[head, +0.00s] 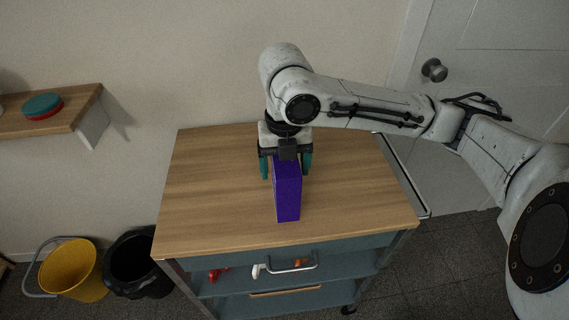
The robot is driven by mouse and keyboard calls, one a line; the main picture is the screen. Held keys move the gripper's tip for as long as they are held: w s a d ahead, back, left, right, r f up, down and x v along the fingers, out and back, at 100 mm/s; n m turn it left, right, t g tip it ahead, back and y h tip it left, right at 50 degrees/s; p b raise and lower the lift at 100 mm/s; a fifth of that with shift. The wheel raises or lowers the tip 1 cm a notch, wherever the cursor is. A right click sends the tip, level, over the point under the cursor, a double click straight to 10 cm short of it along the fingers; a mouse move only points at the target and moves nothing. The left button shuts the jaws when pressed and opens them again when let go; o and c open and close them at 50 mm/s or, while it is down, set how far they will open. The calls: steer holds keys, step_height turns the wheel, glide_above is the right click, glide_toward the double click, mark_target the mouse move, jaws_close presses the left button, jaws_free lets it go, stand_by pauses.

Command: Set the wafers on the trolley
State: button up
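My gripper (286,167) is right above and behind the box, pointing down. Its two teal fingers are spread wide, one on each side of the box's far end. A narrow gap shows between the left finger and the box; the gap on the right is too small to judge. The far end of the box is hidden under the gripper.
Wooden top is clear around the box. Below it, the trolley has a handle (292,267) and shelves with small red and white items. A yellow bucket (75,268) and black bin (133,262) stand left. A wall shelf (60,122) holds a teal-and-red round item. A door is right.

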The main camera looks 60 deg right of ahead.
steer(key=shift+o, duration=0.2)
step_height(320, 180, up, 12)
steer(key=shift+r+p, duration=0.15)
steer(key=shift+p, duration=0.7)
